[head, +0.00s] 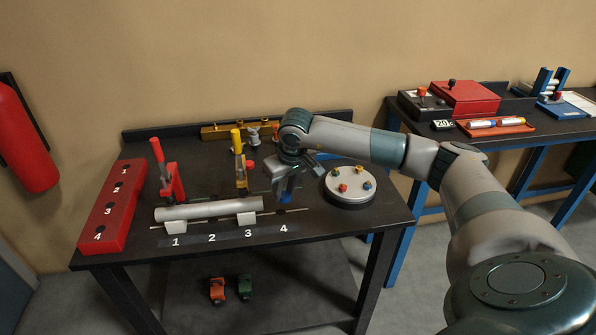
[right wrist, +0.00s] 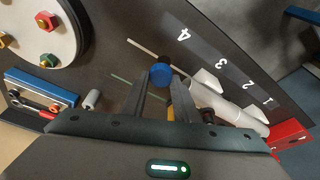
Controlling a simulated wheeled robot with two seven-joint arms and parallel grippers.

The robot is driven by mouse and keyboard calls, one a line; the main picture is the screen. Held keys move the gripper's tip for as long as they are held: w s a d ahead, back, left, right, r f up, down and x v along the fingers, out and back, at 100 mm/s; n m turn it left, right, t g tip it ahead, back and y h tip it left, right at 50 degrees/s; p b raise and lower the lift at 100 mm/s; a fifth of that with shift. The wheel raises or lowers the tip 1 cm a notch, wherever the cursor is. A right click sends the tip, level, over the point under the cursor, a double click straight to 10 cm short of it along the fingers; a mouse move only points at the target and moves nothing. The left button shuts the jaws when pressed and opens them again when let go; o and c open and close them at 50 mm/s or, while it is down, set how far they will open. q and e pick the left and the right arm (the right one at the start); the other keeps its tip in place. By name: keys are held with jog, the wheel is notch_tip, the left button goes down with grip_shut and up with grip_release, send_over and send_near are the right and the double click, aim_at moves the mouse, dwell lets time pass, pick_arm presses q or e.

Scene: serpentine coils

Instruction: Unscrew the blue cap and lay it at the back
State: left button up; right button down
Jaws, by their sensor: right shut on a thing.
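The blue cap (head: 286,198) is between the fingertips of my right gripper (head: 287,193), low over the bench near the printed 4. In the right wrist view the cap (right wrist: 161,73) shows as a blue disc, with my right gripper (right wrist: 160,80) shut on it. A small dark round spot (head: 281,211) lies just in front of the cap; I cannot tell whether they touch. The grey tube (head: 208,209) lies on white supports to the left, apart from the cap. My left gripper is out of view.
A round turntable (head: 349,198) with several coloured knobs stands right of the gripper. A yellow-handled clamp (head: 240,165) and a red clamp (head: 170,180) stand behind the tube. A red block with holes (head: 110,207) is at the left. A brass bar (head: 222,132) lies at the back.

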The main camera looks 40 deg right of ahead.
jog(key=s+a+f, duration=0.2)
jog(key=s+a, duration=0.4)
jog(key=a, duration=0.5)
jog(key=s+a+f, duration=0.3)
jog(key=s+a, duration=0.3)
jog(key=a, duration=0.5)
jog(key=shift+f+n, duration=0.2)
jog(key=shift+n, duration=0.2)
jog(key=shift+w+a, duration=0.1)
